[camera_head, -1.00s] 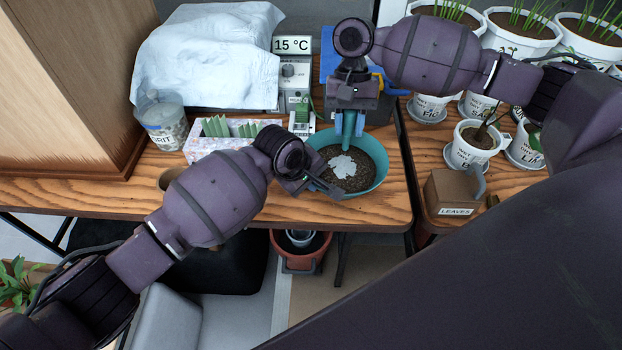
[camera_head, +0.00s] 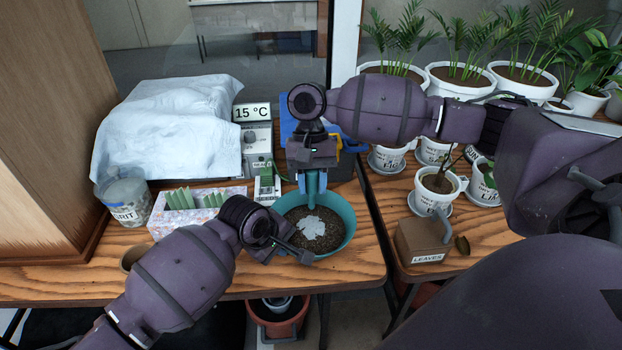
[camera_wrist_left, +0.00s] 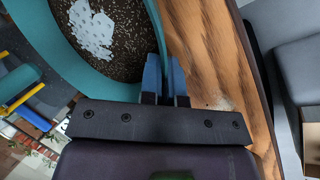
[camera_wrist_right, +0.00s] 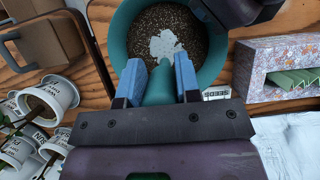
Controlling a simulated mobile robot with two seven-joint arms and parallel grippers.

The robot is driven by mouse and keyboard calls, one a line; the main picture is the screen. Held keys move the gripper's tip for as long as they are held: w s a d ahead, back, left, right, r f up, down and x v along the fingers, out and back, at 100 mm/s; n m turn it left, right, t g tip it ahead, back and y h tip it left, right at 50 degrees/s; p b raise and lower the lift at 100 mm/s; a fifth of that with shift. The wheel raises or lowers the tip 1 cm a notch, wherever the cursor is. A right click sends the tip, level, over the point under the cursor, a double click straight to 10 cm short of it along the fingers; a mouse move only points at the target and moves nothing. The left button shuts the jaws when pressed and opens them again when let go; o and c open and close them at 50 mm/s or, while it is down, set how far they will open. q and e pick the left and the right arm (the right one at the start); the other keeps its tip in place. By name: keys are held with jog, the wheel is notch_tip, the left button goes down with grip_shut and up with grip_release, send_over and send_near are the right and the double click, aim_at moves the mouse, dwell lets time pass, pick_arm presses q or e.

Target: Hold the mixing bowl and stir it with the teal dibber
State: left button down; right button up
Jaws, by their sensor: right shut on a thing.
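The teal mixing bowl (camera_head: 347,236) stands near the front edge of the wooden table, holding dark speckled soil with a pale grey-white patch (camera_head: 312,229). My left gripper (camera_wrist_left: 164,65) has its blue fingers on either side of the bowl's wall at the near rim, close against it. My right gripper (camera_wrist_right: 161,75) is above the bowl's far side, shut on the teal dibber (camera_wrist_right: 158,88). The dibber also shows in the head view (camera_head: 312,184), pointing down into the bowl. Its lower tip is hard to make out against the soil.
A patterned box of green labels (camera_head: 192,208), a grit jar (camera_head: 127,203) and a meter (camera_head: 255,140) stand left of and behind the bowl. Right are a leaves box (camera_head: 420,243) and several white pots (camera_head: 437,188). A wooden cabinet (camera_head: 45,130) fills the far left.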

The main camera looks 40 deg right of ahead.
aim_at(313, 208)
notch_tip(313, 208, down, 10)
jog(key=shift+r, duration=0.15)
dwell(0.8)
jog(key=shift+d, duration=0.15)
dwell(0.5)
